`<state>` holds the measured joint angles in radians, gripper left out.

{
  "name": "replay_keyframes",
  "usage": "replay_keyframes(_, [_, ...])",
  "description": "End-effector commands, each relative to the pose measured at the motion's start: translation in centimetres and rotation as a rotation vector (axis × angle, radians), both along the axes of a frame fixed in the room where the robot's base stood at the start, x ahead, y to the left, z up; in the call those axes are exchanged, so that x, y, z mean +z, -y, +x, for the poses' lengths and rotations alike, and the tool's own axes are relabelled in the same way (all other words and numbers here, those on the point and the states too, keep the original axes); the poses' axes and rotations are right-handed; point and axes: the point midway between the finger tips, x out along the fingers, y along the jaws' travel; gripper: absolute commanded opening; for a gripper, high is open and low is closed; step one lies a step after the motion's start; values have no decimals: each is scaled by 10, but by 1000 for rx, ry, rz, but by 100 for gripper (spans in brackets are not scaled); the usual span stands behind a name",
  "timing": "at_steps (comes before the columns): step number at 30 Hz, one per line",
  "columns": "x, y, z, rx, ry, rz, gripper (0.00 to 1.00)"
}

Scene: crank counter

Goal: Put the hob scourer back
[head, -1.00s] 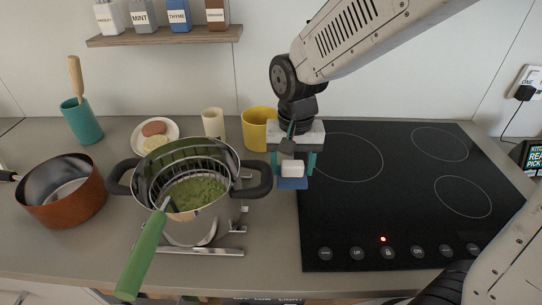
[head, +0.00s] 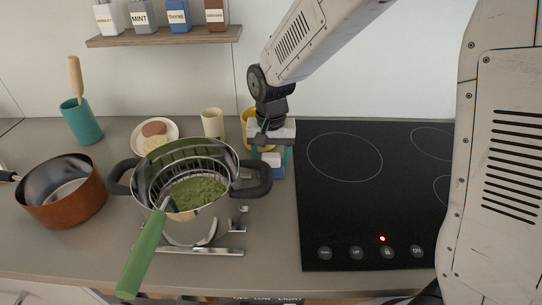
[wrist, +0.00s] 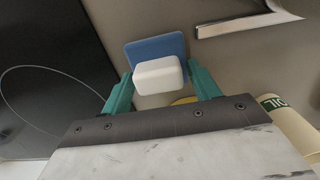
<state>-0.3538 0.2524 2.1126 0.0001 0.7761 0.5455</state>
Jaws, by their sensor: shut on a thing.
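The hob scourer (head: 271,159), a white block on a blue pad, is between the teal fingers of my gripper (head: 271,155). The gripper is shut on its white part. In the wrist view the white block (wrist: 158,76) sits between the fingertips (wrist: 160,88), with the blue pad (wrist: 150,48) beyond it. In the head view it is over the counter strip between the pot and the black hob (head: 340,195), close to the hob's left edge. I cannot tell whether the pad touches the counter.
A steel pot (head: 205,225) with a strainer of green food stands left of my gripper, its handle (head: 252,180) close by. A yellow mug (head: 246,118) is partly hidden behind the gripper. A cream cup (head: 213,124) stands farther left. The hob top is clear.

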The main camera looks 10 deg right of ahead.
Motion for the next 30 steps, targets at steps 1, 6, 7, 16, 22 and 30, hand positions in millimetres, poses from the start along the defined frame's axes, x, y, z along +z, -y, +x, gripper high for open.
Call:
replay_keyframes(1, [0, 0, 0, 0, 0, 0, 36])
replay_keyframes(6, [-3, 0, 0, 0, -1, 0, 72])
replay_keyframes(7, [-3, 0, 0, 0, -1, 0, 80])
replay_keyframes(16, [-2, 0, 0, 0, 0, 0, 83])
replay_keyframes(22, [19, 0, 1, 0, 4, 1, 83])
replay_keyframes(30, [78, 0, 0, 0, 4, 1, 83])
